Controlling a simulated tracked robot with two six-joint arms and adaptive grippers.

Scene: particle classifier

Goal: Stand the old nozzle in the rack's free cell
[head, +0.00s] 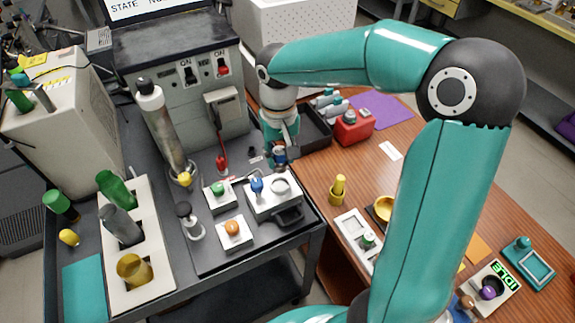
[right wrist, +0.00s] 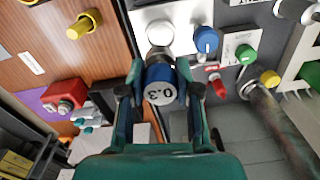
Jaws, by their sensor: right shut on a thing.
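My right gripper (head: 278,150) is shut on the old nozzle (right wrist: 160,86). This is a short cylinder with a blue band and a white end marked 0.3. In the head view the nozzle (head: 279,158) shows small between the fingers, above the back of a white block (head: 268,205) with a round ring on top. I cannot tell whether the nozzle touches the block. The rack appears to be the pale holder (head: 344,222) on the wooden table, right of the cart. It holds a green-banded nozzle (head: 368,240) and shows an empty-looking square cell. My left gripper is out of view.
On the cart stand a blue knob (head: 257,186), green knob (head: 217,188), orange knob (head: 232,227) and tall metal column (head: 163,130). A yellow peg (head: 339,188), yellow bowl (head: 384,207) and red container (head: 353,127) stand on the table. My right arm covers part of the table.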

